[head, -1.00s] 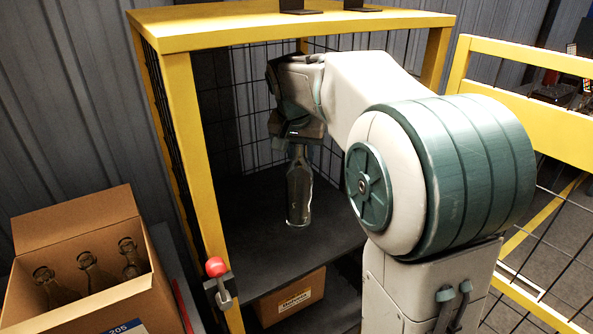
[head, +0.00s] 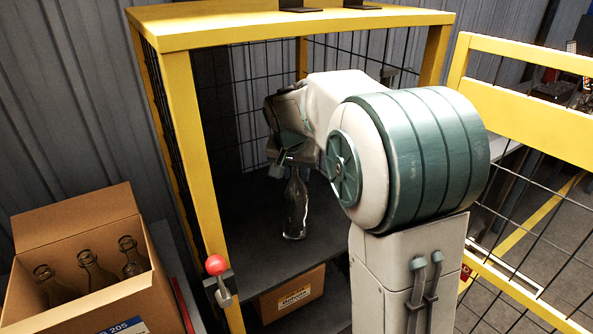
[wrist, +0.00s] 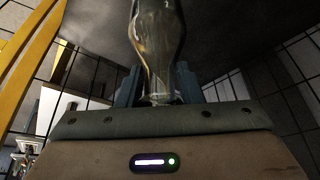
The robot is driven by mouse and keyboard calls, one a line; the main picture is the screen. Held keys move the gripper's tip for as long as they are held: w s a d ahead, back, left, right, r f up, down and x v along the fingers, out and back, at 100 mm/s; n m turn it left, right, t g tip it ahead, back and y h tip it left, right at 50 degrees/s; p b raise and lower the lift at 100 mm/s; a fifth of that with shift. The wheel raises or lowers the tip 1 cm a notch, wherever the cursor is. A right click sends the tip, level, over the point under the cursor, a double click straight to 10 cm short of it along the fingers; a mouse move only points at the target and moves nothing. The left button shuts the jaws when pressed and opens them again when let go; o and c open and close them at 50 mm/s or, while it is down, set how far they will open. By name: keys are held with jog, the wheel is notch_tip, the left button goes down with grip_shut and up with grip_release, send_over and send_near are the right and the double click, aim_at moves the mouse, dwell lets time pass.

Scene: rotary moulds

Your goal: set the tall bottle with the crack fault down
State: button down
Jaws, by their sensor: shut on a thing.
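A tall clear glass bottle (head: 297,208) is upright inside the yellow-framed cage, over the dark shelf (head: 255,250). My gripper (head: 290,170) is above it, shut on its neck. I cannot tell whether the bottle's base touches the shelf. In the wrist view the bottle (wrist: 158,40) stands out between the two fingers of my gripper (wrist: 157,88). No crack can be made out on the glass at this size.
An open cardboard box (head: 140,290) with several bottles stands at the left. A yellow post (head: 190,170) with a red knob (head: 215,265) bounds the cage's left front. A closed carton (head: 292,297) sits below the shelf. Yellow fencing (head: 530,110) is at the right.

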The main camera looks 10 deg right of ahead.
jog(key=shift+r, duration=0.1)
jog(key=c, duration=1)
grip_release()
jog(key=v, duration=0.7)
jog(key=shift+s+a+r, duration=0.1)
jog(key=shift+s+r, duration=0.05)
jog(key=shift+r, duration=0.05)
jog(key=s+f+n+y, duration=0.1)
jog(key=s+f, duration=0.4)
jog(key=s, duration=0.7)
jog(key=s+f+n+g+y, duration=0.1)
jog(key=s+f+n, duration=0.3)
jog(key=s, duration=0.9)
notch_tip(320, 180, down, 2)
jog(key=shift+s+d, duration=0.25)
jog(key=shift+d, duration=0.1)
